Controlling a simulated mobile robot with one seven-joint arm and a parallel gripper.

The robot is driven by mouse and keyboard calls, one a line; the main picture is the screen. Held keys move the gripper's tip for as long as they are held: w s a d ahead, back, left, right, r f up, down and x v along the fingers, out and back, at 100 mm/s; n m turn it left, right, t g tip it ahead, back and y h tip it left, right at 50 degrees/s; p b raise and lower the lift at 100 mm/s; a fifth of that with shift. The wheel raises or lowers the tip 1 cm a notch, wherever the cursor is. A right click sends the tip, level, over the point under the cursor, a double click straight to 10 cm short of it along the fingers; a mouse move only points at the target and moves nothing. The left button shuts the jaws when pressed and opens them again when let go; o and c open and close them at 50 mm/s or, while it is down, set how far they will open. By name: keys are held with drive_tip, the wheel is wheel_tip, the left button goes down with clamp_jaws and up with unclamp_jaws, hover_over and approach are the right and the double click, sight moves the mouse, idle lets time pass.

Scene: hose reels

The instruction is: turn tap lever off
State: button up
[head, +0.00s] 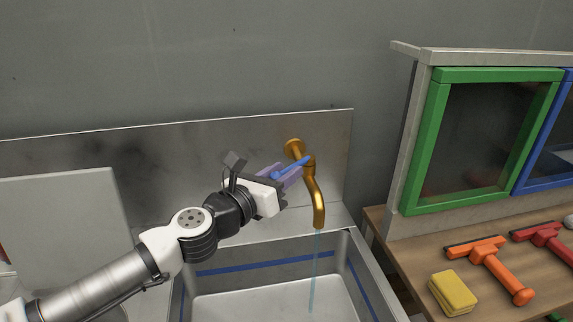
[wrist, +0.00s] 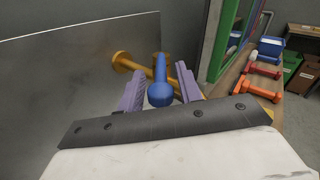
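The brass tap (head: 318,195) comes out of the metal backsplash above the sink, and a thin stream of water (head: 315,262) runs from its spout. Its blue lever (head: 292,167) points to the left and toward my gripper. In the wrist view the blue lever (wrist: 160,88) lies between the two purple fingers of my gripper (wrist: 160,86). The fingers are apart, with a gap visible on each side of the lever. My gripper (head: 281,175) also shows in the head view, left of the tap body. The brass tap (wrist: 128,62) is partly hidden behind the lever.
The sink basin (head: 270,264) with a blue line lies below. A green-framed window (head: 424,150) stands at the right. A wooden counter (head: 400,254) holds a yellow sponge (head: 453,292), an orange squeegee (head: 497,264) and a red squeegee (head: 549,240). A pale panel (head: 60,220) is at the left.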

drive_tip(key=shift+w+d, duration=0.45)
drive_tip(key=shift+w, duration=0.1)
drive_tip(key=shift+c, duration=0.2)
clamp_jaws()
